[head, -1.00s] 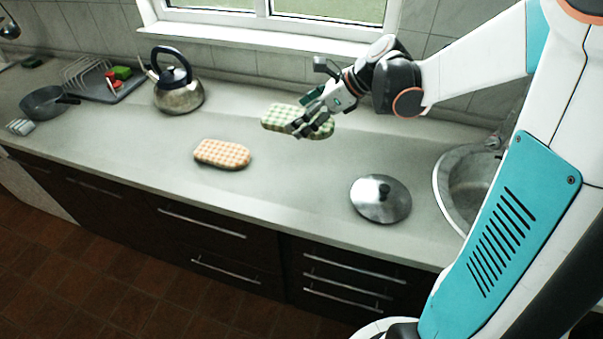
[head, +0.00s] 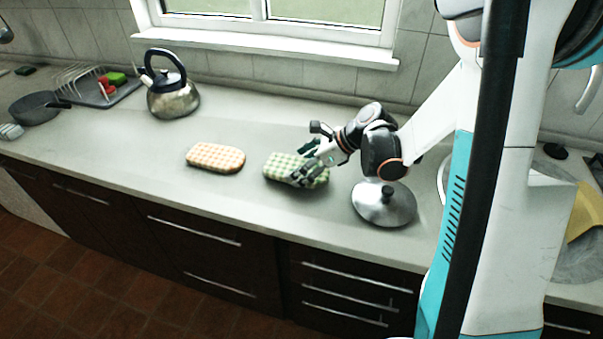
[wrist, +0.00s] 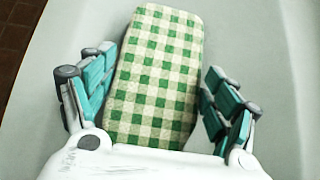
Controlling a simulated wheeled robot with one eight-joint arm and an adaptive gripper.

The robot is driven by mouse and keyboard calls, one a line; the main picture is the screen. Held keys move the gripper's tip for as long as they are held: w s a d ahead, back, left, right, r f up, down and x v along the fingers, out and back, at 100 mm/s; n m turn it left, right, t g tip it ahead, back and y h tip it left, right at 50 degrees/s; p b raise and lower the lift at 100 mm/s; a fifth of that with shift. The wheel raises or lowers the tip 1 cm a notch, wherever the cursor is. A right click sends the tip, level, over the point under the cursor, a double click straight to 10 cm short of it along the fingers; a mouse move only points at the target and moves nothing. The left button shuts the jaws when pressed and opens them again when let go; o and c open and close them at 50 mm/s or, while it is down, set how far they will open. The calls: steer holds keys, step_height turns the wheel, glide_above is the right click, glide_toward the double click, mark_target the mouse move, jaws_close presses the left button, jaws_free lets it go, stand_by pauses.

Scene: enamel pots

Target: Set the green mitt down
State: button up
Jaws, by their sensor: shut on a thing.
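The green checked mitt (head: 284,166) is at the middle of the counter, to the right of an orange checked mitt (head: 215,158). My gripper (head: 306,176) is at the right part of the green mitt and shut on it. In the wrist view the green mitt (wrist: 155,75) lies lengthwise between the two teal fingers, running away from the palm. The mitt is at or very near the counter surface; I cannot tell whether its underside fully touches. The fingertips are partly hidden by the mitt in the head view.
A steel pot lid (head: 384,207) with a dark knob lies just right of the green mitt. A kettle (head: 172,98), a grey pan (head: 38,108) and a dish rack (head: 95,85) stand at the left. The counter (head: 120,160) is clear around the orange mitt.

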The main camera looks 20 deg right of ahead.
step_height(320, 180, down, 2)
steer(key=shift+f, duration=0.1)
steer(key=o, duration=1.2)
steer(key=shift+c, duration=0.2)
steer(key=shift+r, duration=0.3)
steer(key=p+v, duration=0.3)
steer(key=v, duration=0.8)
steer(key=shift+s+d+r+p, duration=0.15)
steer(key=shift+s+d+p, duration=0.1)
steer(key=shift+d+p, duration=0.15)
